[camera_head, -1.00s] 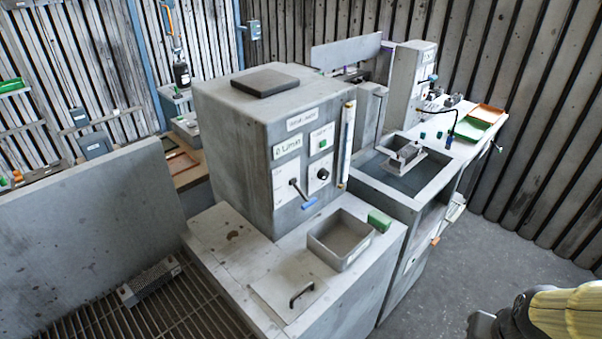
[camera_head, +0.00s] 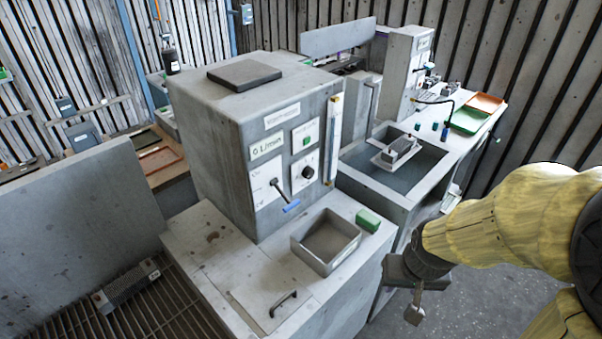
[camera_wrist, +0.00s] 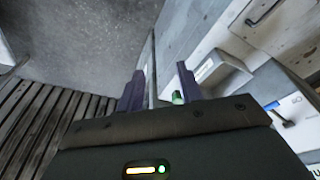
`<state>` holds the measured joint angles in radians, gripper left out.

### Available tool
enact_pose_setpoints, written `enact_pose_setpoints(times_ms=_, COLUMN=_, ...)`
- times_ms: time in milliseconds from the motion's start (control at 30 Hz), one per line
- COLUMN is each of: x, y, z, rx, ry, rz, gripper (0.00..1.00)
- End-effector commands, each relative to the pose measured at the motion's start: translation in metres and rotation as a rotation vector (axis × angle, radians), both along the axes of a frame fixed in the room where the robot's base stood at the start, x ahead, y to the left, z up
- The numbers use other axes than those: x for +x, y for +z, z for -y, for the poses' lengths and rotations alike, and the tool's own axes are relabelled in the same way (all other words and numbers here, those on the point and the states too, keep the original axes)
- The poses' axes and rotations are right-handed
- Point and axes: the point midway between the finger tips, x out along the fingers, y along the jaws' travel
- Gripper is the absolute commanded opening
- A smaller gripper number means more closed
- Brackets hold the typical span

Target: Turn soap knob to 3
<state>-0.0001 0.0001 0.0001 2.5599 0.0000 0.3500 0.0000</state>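A black round knob (camera_head: 308,172) with a white dial plate sits on the front of a grey box-shaped machine (camera_head: 215,125). Its setting is too small to read. Left of it on the same face is a lever with a blue handle (camera_head: 291,206). Above the knob is a green button (camera_head: 306,141). My gripper (camera_head: 415,300) is at the right, in front of the bench and apart from the machine. In the wrist view my gripper (camera_wrist: 160,85) shows two dark fingers spread apart with nothing between them.
A grey open tray (camera_head: 326,241) and a green block (camera_head: 368,220) stand on the bench before the panel. A flat lid with a black handle (camera_head: 283,303) lies in front. A sink basin (camera_head: 395,175) is behind at right. The floor at right is free.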

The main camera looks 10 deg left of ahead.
Motion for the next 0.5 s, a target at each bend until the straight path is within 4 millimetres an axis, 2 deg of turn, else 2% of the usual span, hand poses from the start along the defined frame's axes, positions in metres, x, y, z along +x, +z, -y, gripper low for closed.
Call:
enact_pose_setpoints(times_ms=267, x=0.0, y=0.0, z=0.0, rx=0.0, ry=0.0, rz=0.0, gripper=0.36)
enact_pose_setpoints(times_ms=367, x=0.002, y=0.0, z=0.001, rx=-0.002, ry=0.001, rz=0.005, gripper=0.54)
enact_pose_setpoints(times_ms=500, x=0.025, y=-0.005, z=0.004, rx=-0.026, ry=0.036, rz=0.06, gripper=0.56)
